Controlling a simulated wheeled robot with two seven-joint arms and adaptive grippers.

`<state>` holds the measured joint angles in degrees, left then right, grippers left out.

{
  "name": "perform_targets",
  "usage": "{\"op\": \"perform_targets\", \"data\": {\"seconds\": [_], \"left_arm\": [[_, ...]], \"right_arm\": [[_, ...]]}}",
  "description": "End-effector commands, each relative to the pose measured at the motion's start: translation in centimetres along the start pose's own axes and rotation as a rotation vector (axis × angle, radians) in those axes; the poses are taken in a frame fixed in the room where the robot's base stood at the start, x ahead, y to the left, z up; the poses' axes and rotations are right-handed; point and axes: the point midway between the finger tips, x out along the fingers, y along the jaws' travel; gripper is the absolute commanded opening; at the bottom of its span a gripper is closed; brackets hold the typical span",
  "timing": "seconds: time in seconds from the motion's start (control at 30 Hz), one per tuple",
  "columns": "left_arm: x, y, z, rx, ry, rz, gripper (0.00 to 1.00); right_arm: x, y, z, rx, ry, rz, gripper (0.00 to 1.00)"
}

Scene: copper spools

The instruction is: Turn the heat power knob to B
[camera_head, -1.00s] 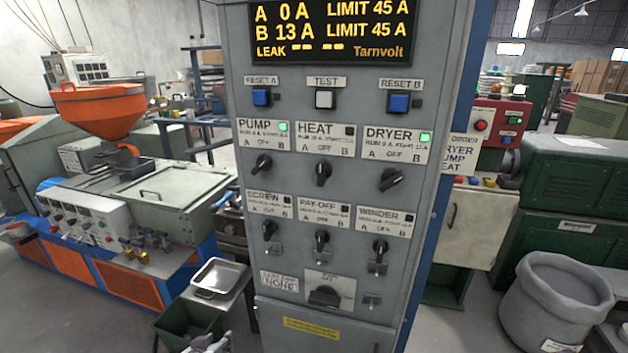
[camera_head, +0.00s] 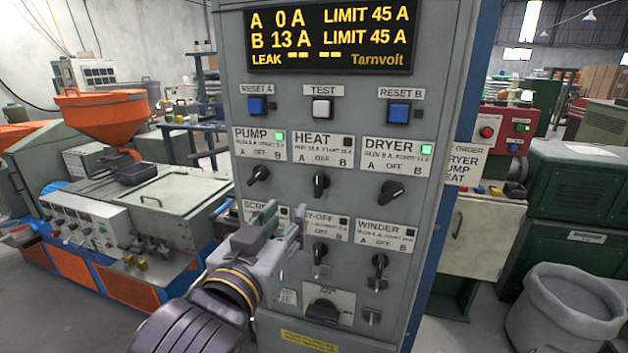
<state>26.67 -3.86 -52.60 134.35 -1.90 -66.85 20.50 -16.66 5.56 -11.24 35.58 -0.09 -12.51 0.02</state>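The heat power knob (camera_head: 320,184) is a black knob in the middle of the grey panel's upper knob row, below the HEAT label (camera_head: 319,150). It points about straight up at OFF, and its lamp is dark. My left gripper (camera_head: 283,212) is in front of the panel, below and left of the heat knob and apart from it. Its two fingers stand apart with nothing between them. It hides most of the SCREW label and knob and part of the PAY-OFF label. My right gripper is not in view.
The pump knob (camera_head: 258,176) and dryer knob (camera_head: 391,191) flank the heat knob, both turned, with green lamps lit. The display (camera_head: 331,38) reads A 0 A, B 13 A. The winder knob (camera_head: 379,268) is lower right. An orange-hoppered machine (camera_head: 104,115) stands left.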

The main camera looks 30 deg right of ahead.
Motion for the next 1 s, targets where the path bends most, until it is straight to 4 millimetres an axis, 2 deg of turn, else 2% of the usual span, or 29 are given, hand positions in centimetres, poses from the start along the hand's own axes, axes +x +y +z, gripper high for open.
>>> {"op": "perform_targets", "data": {"seconds": [0.03,0.17,0.57,0.77,1.0], "left_arm": [[-0.5,0.8,-0.8,0.009,0.016,0.014,0.35],[-1.1,1.8,-1.7,0.018,0.034,0.031,0.35],[-1.0,1.9,-1.8,0.018,0.035,0.032,0.35],[-0.4,1.9,-1.8,0.018,0.035,0.032,0.35],[1.6,1.9,-1.9,0.018,0.033,0.031,0.35]], "right_arm": [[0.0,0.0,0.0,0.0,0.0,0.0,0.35],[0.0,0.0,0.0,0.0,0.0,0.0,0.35],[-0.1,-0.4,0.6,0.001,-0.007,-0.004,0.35],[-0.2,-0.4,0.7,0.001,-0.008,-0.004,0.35],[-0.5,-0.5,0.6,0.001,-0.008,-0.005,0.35]]}}
